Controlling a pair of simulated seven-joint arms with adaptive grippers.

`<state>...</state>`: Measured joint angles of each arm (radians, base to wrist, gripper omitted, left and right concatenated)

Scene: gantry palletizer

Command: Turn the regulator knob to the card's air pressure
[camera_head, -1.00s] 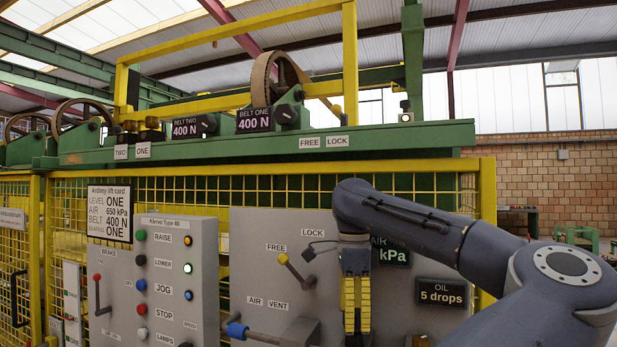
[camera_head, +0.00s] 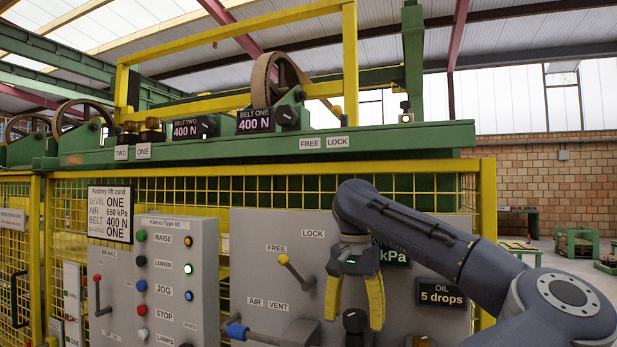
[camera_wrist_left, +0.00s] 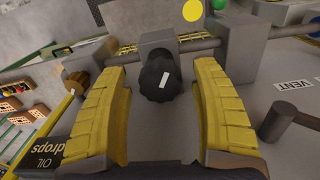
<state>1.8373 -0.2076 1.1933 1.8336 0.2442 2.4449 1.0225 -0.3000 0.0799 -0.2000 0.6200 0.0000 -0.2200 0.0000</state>
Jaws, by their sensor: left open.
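My left gripper (camera_head: 355,303) is open and points down in front of the grey panel (camera_head: 258,250). The dark regulator knob (camera_head: 354,320) shows between its spread yellow fingers. In the left wrist view the ribbed black knob (camera_wrist_left: 160,78), with a white mark on its face, sits between the fingers, with a gap on each side. The lift card (camera_head: 109,213) on the fence reads AIR 650 kPa. The black air display (camera_head: 396,256) shows only "kPa"; my gripper hides its number. My right gripper is not in view.
A FREE/LOCK lever (camera_head: 296,271) and a blue-ended air vent handle (camera_head: 238,331) stick out left of the knob. The OIL display (camera_head: 441,293) reads 5 drops at the right. A control box (camera_head: 163,280) with several buttons stands further left.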

